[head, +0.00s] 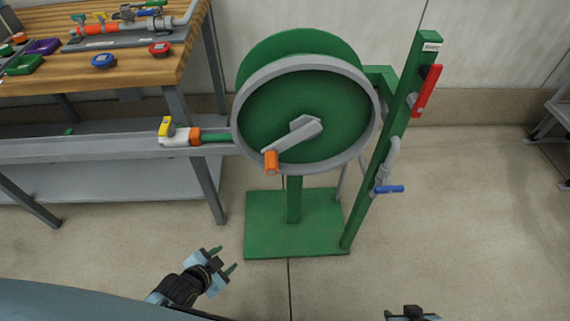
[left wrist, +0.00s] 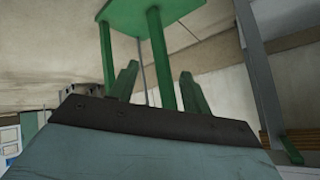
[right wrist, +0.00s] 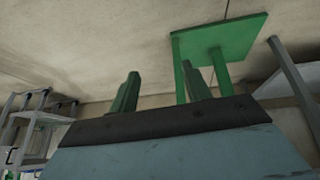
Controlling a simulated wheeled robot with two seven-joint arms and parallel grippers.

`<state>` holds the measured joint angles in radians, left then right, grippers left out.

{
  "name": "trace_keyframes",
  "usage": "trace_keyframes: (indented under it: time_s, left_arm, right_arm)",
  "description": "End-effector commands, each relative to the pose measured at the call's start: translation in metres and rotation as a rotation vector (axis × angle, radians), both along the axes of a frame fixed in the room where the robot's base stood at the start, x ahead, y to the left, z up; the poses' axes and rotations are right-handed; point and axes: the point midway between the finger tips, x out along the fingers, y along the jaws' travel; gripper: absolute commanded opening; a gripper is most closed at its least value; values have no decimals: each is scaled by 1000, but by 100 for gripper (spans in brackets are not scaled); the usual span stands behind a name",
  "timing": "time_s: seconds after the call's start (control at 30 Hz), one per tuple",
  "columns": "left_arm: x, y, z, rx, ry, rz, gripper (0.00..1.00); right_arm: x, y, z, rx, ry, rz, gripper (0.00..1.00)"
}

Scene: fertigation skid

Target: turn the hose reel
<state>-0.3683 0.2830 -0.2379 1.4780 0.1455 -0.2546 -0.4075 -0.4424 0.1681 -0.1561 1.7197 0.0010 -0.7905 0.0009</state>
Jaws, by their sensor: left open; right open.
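The hose reel (head: 345,118) is a green drum with a grey rim on a green stand in the middle of the head view. Its grey crank arm (head: 293,137) points down and left and ends in an orange handle (head: 271,162). My left gripper (head: 227,259) is open and empty, low in front of the reel's base and well apart from the handle. Its fingers (left wrist: 157,85) show in the left wrist view. My right gripper (head: 411,313) is at the bottom edge of the head view, mostly cut off. In the right wrist view its fingers (right wrist: 160,88) are apart and empty.
The green post (head: 378,160) right of the reel carries a red lever (head: 427,90) and a blue-handled valve (head: 389,189). A hose end with a yellow part (head: 166,127) sticks out left. A wooden workbench (head: 120,74) stands left. Floor right of the post is clear.

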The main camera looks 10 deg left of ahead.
Motion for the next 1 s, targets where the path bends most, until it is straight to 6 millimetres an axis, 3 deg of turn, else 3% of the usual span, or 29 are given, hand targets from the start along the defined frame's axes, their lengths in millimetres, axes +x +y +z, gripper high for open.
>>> trace_keyframes:
  time_s: [0.03, 0.13, 0.3, 0.4, 0.5, 0.67, 1.0]
  left_arm:
    - [26, -14, 13, 14, -165, -92, 48]
    - [60, -40, 63, 59, -490, -230, 48]
    - [75, -64, 142, 156, -958, -312, 48]
    - [72, -68, 174, 204, -1141, -299, 48]
    - [68, -68, 195, 239, -1254, -274, 48]
    - [69, -69, 209, 260, -1318, -255, 48]
    - [117, -89, 234, 260, -1321, -253, 48]
  right_arm:
    - [18, 14, 14, 29, -79, 8, 48]
    - [43, 34, 61, 79, -218, 20, 48]
    - [62, 55, 139, 151, -420, 31, 48]
    - [63, 61, 174, 179, -501, 34, 48]
    - [62, 64, 197, 197, -554, 37, 48]
    - [64, 66, 213, 213, -604, 40, 48]
    - [82, 80, 255, 290, -875, 67, 48]
